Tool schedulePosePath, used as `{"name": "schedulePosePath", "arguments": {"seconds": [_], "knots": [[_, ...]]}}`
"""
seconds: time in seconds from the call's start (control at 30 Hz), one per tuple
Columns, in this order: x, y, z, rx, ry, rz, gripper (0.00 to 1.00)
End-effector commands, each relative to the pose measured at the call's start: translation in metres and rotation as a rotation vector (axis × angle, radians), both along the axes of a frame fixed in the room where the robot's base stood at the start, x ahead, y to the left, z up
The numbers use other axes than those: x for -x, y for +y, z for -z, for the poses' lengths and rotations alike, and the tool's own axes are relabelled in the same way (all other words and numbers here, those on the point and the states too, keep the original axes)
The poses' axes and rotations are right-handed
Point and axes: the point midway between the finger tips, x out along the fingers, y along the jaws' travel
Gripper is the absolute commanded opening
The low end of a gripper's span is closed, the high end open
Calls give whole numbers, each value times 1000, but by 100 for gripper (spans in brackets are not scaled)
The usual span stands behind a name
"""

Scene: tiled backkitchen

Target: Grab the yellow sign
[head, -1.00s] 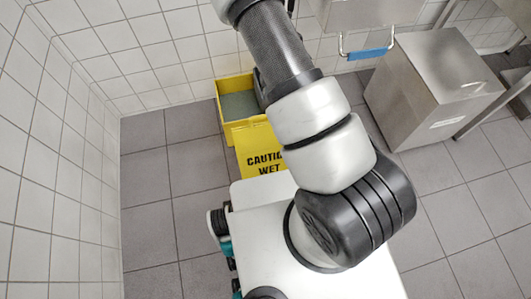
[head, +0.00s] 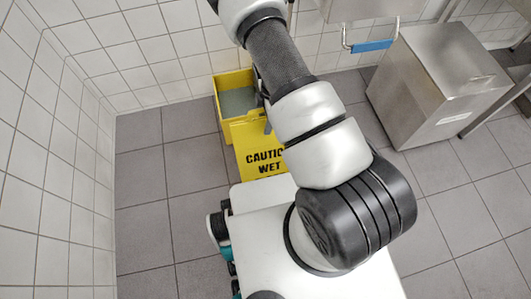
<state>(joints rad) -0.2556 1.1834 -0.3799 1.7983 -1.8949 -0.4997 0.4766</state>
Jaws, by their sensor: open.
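The yellow sign (head: 262,155) with black "CAUTION WET" lettering stands on the floor in front of a yellow bucket, just beyond my white base. My arm covers its right side. Only a small dark part of my gripper (head: 266,122) shows past the arm's left edge, at the sign's upper edge. The gripper is open. Most of it is hidden behind the arm, so I cannot tell whether it touches the sign.
The yellow bucket (head: 233,101) with a grey inside stands against the tiled back wall, behind the sign. A steel cabinet (head: 438,85) stands at the right. A blue-gripped handle (head: 372,45) hangs at the top. Grey floor (head: 160,190) is clear at the left.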

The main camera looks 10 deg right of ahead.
Motion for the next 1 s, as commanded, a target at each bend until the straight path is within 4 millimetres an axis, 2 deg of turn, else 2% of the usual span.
{"name": "schedulePosePath", "arguments": {"seconds": [0.03, 0.23, 0.5, 0.57, 1.0], "knots": [[0, 0, 5, 1, -1, 1, 53], [0, 0, 4, 1, -1, 0, 53], [0, 0, 4, 1, -1, 0, 7], [0, 0, 4, 1, -1, 0, 0], [0, 0, 3, 0, -1, 0, 0]]}}
